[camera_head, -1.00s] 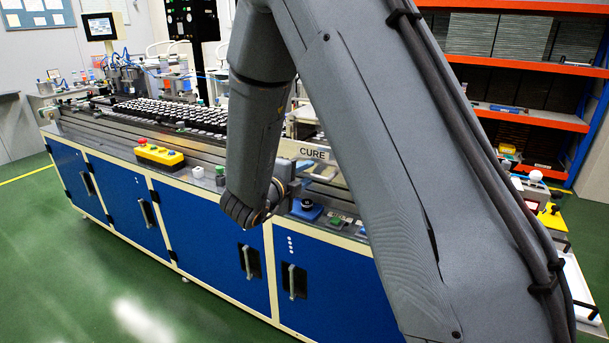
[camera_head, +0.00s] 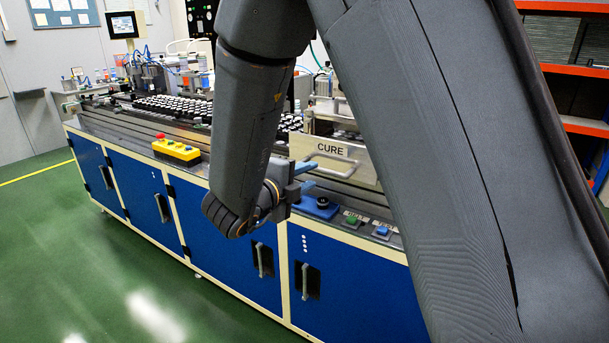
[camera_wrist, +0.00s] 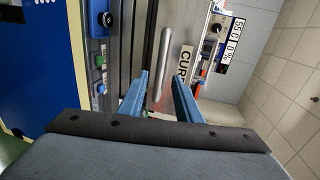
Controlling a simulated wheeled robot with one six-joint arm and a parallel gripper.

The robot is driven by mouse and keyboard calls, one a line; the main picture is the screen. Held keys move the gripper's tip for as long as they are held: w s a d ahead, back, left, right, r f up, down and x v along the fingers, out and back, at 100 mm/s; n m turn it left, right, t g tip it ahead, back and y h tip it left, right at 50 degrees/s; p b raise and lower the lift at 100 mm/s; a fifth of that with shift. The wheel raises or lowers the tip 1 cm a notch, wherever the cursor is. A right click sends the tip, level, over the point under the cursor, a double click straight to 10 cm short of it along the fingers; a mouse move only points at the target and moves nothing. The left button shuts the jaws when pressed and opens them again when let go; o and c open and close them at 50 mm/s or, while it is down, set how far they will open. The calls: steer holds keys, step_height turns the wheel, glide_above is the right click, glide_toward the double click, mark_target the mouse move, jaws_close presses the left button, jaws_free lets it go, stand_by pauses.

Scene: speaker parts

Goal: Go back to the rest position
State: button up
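My gripper (camera_head: 306,178) is in front of the workbench, beside the panel marked CURE (camera_head: 332,150). In the wrist view my gripper (camera_wrist: 159,78) shows two blue fingers set apart, with nothing held between them. Beyond the fingertips are a silver bar handle (camera_wrist: 164,55) and the CURE label (camera_wrist: 186,62). My arm is bent and covers much of the head view, hiding part of the bench.
The bench's blue cabinets (camera_head: 230,245) run along the floor. A yellow button box (camera_head: 176,150), a blue block with a black knob (camera_head: 319,206) and small buttons (camera_head: 382,231) sit along its front. Green floor (camera_head: 70,260) lies clear at the left.

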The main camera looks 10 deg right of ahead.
steer(key=s+a+f+n+g+y, duration=0.1)
steer(key=a+f+n+y, duration=0.15)
steer(key=n+y, duration=0.4)
steer(key=s+a+f+n+g+y, duration=0.1)
steer(key=f+n+y, duration=0.3)
steer(key=n, duration=0.6)
steer(key=s+d+f+n+g, duration=0.2)
steer(key=s+d+n+g, duration=0.1)
steer(key=s, duration=0.6)
steer(key=s+d+f+n+g, duration=0.2)
steer(key=s+d+n+g, duration=0.1)
steer(key=s+n, duration=0.4)
steer(key=s+g, duration=0.1)
steer(key=s, duration=0.2)
steer(key=shift+s+d+f+g+y, duration=0.2)
steer(key=shift+f+g+y, duration=0.1)
steer(key=shift+g+y, duration=0.1)
